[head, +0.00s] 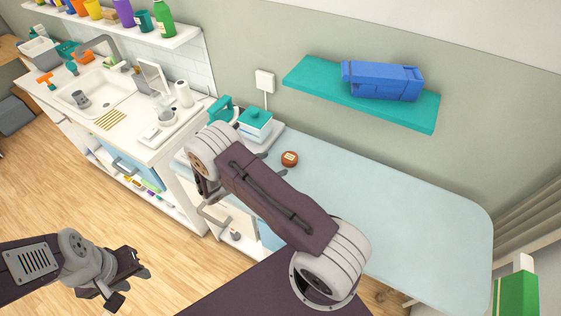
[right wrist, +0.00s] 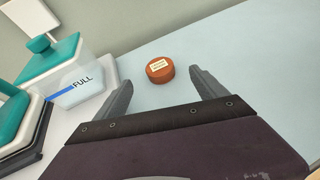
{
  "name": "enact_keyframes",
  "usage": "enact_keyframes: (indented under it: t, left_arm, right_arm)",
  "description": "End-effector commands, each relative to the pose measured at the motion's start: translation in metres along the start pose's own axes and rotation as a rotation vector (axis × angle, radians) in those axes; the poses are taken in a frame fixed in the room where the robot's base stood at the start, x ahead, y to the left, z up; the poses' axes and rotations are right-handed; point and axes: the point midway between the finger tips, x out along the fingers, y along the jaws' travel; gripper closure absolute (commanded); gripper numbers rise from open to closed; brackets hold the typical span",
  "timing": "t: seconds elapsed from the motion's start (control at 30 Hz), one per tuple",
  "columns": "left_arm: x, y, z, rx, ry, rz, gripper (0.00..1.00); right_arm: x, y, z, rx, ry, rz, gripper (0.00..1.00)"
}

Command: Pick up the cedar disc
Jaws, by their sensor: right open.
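The cedar disc (head: 289,158) is a small orange-brown round piece with a pale label on top. It lies flat on the light blue tabletop (head: 400,215). In the right wrist view the cedar disc (right wrist: 160,72) sits just beyond and between the two fingertips, not touched by them. My right gripper (right wrist: 161,84) is open and empty. In the head view its arm hides most of it, with finger parts showing just left of the disc. My left gripper (head: 130,287) hangs at the lower left above the wooden floor, its fingers apart and empty, far from the disc.
A teal-lidded box (head: 255,122) marked FULL in the right wrist view (right wrist: 75,82) stands left of the disc. A teal shelf (head: 300,75) with a blue object (head: 382,80) hangs above. The tabletop right of the disc is clear. A sink counter (head: 130,125) stands at left.

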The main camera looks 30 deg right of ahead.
Motion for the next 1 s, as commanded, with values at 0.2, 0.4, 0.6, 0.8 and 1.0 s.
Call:
enact_keyframes:
  t: [0.2, 0.4, 0.6, 0.8, 1.0]
  left_arm:
    - [0.000, 0.000, 0.000, 0.000, 0.001, 0.000, 0.64]
    - [-0.011, 0.000, -0.002, 0.000, 0.001, 0.000, 0.64]
    - [-0.012, 0.000, -0.002, 0.000, 0.000, 0.000, 0.64]
    - [-0.030, 0.001, -0.003, 0.000, 0.000, 0.000, 0.64]
    - [-0.031, 0.001, -0.003, 0.000, 0.000, 0.000, 0.64]
  right_arm:
    - [-0.002, -0.005, -0.014, -0.043, -0.004, 0.009, 0.18]
    - [0.024, -0.006, -0.011, -0.041, -0.003, 0.003, 0.18]
    - [0.037, -0.005, -0.013, -0.041, -0.002, 0.008, 0.18]
    - [0.067, -0.006, -0.009, -0.041, -0.003, 0.002, 0.18]
    - [0.088, -0.004, -0.013, -0.040, -0.003, 0.007, 0.18]
